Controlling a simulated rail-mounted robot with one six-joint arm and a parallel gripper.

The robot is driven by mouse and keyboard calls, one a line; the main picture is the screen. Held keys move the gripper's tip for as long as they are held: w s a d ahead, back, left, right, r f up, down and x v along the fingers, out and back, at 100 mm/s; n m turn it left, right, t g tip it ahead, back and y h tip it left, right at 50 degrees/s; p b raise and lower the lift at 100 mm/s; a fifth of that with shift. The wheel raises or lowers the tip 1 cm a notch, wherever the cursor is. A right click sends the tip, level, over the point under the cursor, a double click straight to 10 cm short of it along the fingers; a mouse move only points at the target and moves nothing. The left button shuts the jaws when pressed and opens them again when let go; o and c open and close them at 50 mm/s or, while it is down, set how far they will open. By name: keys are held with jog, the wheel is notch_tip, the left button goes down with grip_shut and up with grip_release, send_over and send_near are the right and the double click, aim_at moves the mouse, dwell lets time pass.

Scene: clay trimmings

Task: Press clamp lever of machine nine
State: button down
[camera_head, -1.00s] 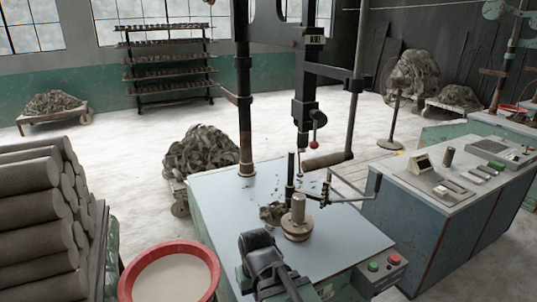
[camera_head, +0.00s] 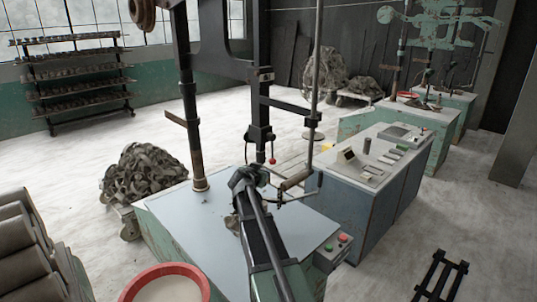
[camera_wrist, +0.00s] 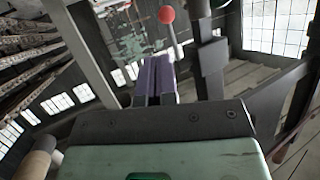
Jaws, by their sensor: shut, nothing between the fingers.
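A lever with a red ball knob (camera_head: 272,161) hangs from the dark vertical post of the near machine in the head view. The red knob (camera_wrist: 167,15) also shows at the top of the wrist view, its thin rod running down behind my fingers. My gripper (camera_wrist: 155,62) is shut and empty, its two purple-grey fingers side by side just below the knob in the picture. I see no contact with the knob. In the head view my arm reaches over the machine's table (camera_head: 170,215), and my fingertips cannot be made out there. No machine number is readable.
A control box (camera_head: 333,248) with red and green buttons sits at the table's right corner. A wooden-handled crank (camera_head: 296,180) is close beside my arm. More machines stand at right.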

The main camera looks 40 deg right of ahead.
jog(key=shift+w+d+r, duration=0.45)
jog(key=shift+d+r, duration=0.05)
jog(key=shift+r, duration=0.2)
jog(key=b, duration=0.5)
send_near(272, 162)
jog(key=x, duration=0.7)
jog(key=shift+w+d+f, duration=0.15)
jog(key=shift+w, duration=0.15)
jog(key=shift+d, duration=0.1)
